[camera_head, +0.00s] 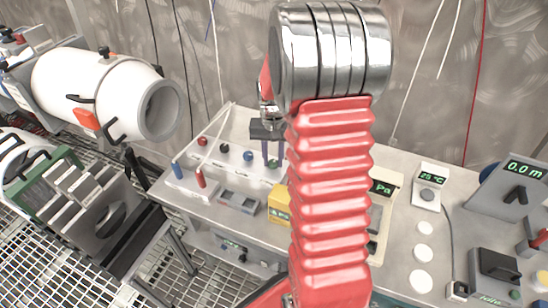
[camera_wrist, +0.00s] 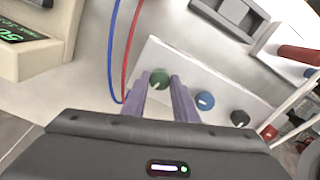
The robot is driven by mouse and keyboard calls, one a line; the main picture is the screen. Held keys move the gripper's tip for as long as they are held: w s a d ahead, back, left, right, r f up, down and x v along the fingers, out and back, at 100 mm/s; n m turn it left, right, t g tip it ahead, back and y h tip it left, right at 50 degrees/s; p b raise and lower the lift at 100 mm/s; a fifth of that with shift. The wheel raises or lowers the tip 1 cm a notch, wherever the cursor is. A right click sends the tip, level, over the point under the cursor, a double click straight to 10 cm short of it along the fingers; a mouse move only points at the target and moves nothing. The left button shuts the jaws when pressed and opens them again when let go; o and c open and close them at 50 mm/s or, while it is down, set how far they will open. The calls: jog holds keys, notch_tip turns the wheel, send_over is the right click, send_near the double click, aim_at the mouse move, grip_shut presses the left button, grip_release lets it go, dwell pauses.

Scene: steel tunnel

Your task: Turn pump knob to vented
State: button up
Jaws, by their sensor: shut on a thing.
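A green knob (camera_wrist: 159,77) sits at the end of a row of knobs on a pale panel (camera_wrist: 178,62). My gripper (camera_wrist: 160,87) reaches down to it with two purple-grey fingers, one on each side, and is shut on it. In the head view my gripper (camera_head: 271,158) stands over the same end of the row, and the green knob (camera_head: 273,164) is partly hidden by the fingers. A small pale mark shows on the green knob, but I cannot read its setting. No label naming the pump or a vented position is readable.
A blue knob (camera_wrist: 204,101), a black knob (camera_wrist: 240,118) and a red knob (camera_wrist: 268,131) continue the row. Blue and red cables (camera_wrist: 120,60) run close beside my fingers. A yellow box (camera_head: 279,203) stands in front on the bench. My red arm hides the bench's middle.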

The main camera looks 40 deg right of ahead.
aim_at(272, 161)
jog(key=shift+w+r+n, duration=0.1)
jog(key=shift+w+n, duration=0.1)
jog(key=shift+n, duration=0.45)
jog(key=shift+w+r+n, duration=0.1)
jog(key=shift+w+n, duration=0.05)
jog(key=shift+n, duration=0.5)
jog(key=o, duration=1.1)
jog(key=shift+s+f, duration=0.15)
jog(key=shift+s, duration=0.05)
jog(key=shift+c, duration=0.2)
notch_tip(272, 161, up, 14)
jog(key=shift+f, duration=0.15)
